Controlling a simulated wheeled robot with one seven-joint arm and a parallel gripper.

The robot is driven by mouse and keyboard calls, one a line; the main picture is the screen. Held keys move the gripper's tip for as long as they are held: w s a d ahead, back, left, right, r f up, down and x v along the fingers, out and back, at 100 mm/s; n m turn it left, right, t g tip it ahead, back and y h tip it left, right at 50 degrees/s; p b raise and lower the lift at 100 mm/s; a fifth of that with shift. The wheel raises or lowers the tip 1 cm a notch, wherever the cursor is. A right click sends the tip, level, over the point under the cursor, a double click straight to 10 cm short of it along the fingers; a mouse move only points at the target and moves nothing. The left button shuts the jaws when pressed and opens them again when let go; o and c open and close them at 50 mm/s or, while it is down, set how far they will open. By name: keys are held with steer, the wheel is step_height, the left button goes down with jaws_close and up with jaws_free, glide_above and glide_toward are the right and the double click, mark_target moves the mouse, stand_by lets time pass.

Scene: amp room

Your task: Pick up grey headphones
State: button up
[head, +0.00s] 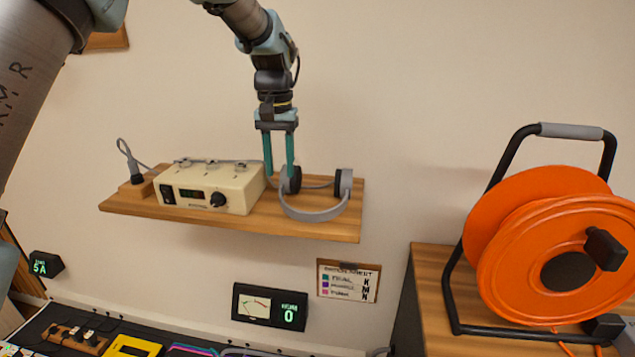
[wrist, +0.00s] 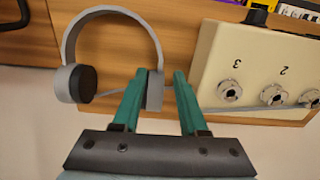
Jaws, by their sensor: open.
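The grey headphones (head: 315,212) lie on the right part of a wooden wall shelf (head: 335,231), with a grey band and dark ear pads. My gripper (head: 279,172) points down over the shelf at the headphones' left ear cup. Its two teal fingers are open. In the wrist view, the headphones (wrist: 112,12) show at upper left, and one ear cup (wrist: 155,92) lies between the fingertips of my gripper (wrist: 165,78), close to the left finger. I cannot tell whether they touch. The other ear cup (wrist: 75,84) is clear to the left.
A cream box (head: 212,187) with a knob and top sockets stands left of the headphones; it is close to the right finger in the wrist view (wrist: 245,75). A grey cable runs nearby. An orange cable reel (head: 520,215) stands on a wooden top at right.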

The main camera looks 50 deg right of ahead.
mark_target(281, 187)
steer(key=shift+f+p, duration=0.9)
steer(key=shift+f, duration=1.4)
steer(key=shift+w, duration=0.1)
jaws_close()
